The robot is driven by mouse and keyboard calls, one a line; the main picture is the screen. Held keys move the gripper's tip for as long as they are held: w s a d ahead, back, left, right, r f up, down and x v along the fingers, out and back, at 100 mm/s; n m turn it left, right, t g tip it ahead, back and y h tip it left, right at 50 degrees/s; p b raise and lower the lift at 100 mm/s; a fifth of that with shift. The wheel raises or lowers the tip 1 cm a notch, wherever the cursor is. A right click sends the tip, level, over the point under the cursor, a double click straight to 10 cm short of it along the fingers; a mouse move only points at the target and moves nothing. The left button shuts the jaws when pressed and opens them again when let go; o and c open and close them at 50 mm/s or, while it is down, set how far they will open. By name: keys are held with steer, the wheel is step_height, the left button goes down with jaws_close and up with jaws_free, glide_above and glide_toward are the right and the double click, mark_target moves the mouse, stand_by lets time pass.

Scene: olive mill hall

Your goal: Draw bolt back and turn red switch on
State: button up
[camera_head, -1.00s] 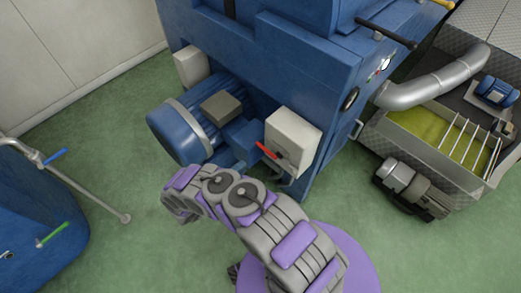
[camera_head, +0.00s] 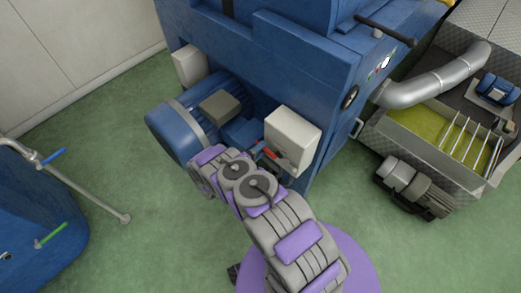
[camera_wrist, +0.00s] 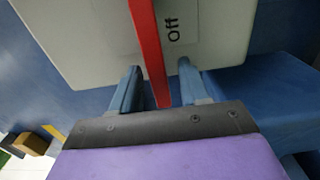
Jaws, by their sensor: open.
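The red switch (camera_head: 271,154) is a lever on the front of a pale grey box (camera_head: 293,135) on the blue machine; my arm partly hides it in the head view. In the wrist view, the red lever (camera_wrist: 150,50) runs down between my two blue fingers, with the word "Off" printed to its right on the box (camera_wrist: 215,30). My gripper (camera_wrist: 158,68) is open around the lever, with a gap on each side. In the head view my gripper is largely hidden by my arm. I cannot make out a bolt for certain.
The blue motor (camera_head: 180,130) stands left of the switch box. At right are a metal trough (camera_head: 440,130) with green-yellow contents and a small grey motor (camera_head: 415,187). A bent pipe rail (camera_head: 85,190) is at left. Green floor (camera_head: 140,245) is clear between.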

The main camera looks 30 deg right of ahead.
steer(key=shift+a+r, duration=0.1)
steer(key=shift+a, duration=0.35)
steer(key=shift+c, duration=0.9)
steer(key=shift+d, duration=0.35)
steer(key=c, duration=0.5)
steer(key=shift+c, duration=0.4)
jaws_close()
